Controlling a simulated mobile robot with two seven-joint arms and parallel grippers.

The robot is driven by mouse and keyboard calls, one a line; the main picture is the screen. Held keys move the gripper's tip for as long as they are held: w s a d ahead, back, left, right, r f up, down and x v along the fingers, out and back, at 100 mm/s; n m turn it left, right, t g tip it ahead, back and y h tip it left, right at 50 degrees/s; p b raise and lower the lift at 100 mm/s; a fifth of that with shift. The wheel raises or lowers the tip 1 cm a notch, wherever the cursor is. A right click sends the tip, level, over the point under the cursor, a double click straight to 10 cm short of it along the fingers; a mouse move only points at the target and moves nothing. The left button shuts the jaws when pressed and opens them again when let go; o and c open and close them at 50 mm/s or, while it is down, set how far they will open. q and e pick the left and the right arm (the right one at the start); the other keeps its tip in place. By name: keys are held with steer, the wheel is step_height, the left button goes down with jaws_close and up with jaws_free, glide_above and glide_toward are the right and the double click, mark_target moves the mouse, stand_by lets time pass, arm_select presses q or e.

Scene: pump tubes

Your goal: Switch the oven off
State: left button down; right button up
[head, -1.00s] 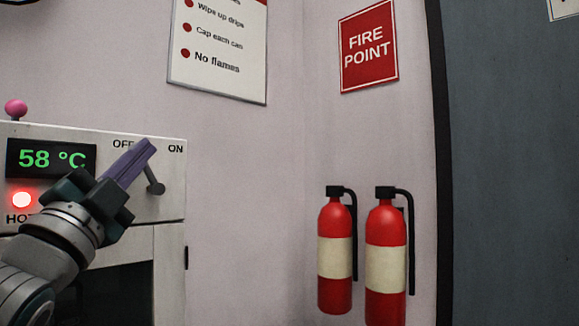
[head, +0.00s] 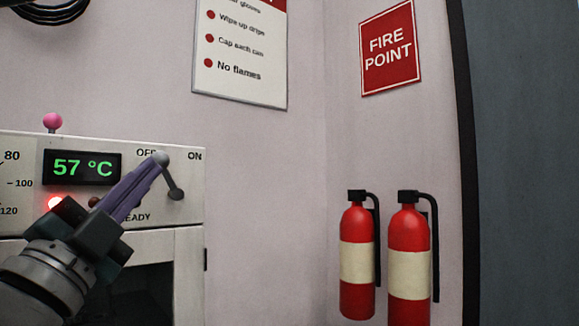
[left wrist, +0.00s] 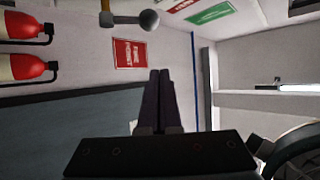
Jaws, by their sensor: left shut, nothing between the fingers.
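The oven (head: 192,228) is at the left of the head view. Its display (head: 81,168) reads 57 °C. Its lever switch (head: 171,178) has a dark pivot and a grey ball end, and leans up and left, toward the OFF label. The lever's grey ball also shows at the top of the left wrist view (left wrist: 148,19). My left gripper (head: 152,168) is shut and empty, its purple fingers reaching up beside the lever's ball. In the wrist view the fingertips look apart from the ball. My right gripper is not in view.
A red lamp (head: 55,203) glows on the panel; the READY lamp (head: 93,202) is dark. A pink ball (head: 53,122) tops the oven. Two fire extinguishers (head: 357,262) hang on the right wall. The wall between them and the oven is bare.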

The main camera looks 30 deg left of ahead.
arm_select(q)
steer(key=shift+v, duration=1.15)
steer(key=shift+s+r, duration=0.15)
steer(key=shift+r, duration=0.05)
